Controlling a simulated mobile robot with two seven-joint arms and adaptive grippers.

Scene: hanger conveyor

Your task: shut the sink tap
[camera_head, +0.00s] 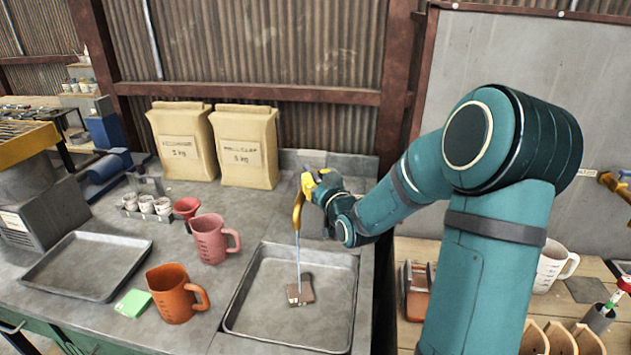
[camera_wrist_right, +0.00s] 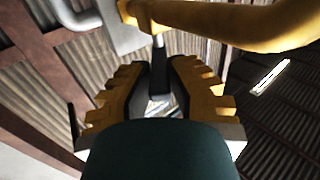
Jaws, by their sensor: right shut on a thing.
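The yellow tap (camera_head: 297,212) stands at the back of the sink (camera_head: 253,285). A thin stream of water (camera_head: 298,262) falls from its spout into the basin. My right gripper (camera_head: 318,184) is at the top of the tap. In the right wrist view the yellow tap (camera_wrist_right: 240,25) crosses the top, and my right gripper's fingers (camera_wrist_right: 160,80) are closed around the tap's dark lever (camera_wrist_right: 159,75). The lever's far end is hard to make out. My left gripper is not in view.
A brown block (camera_head: 300,291) lies in the sink under the stream. A pink jug (camera_head: 210,238), an orange jug (camera_head: 174,293) and a green sponge (camera_head: 133,303) stand left of the sink. Two paper sacks (camera_head: 246,150) stand behind. An empty metal tray (camera_head: 85,265) lies further left.

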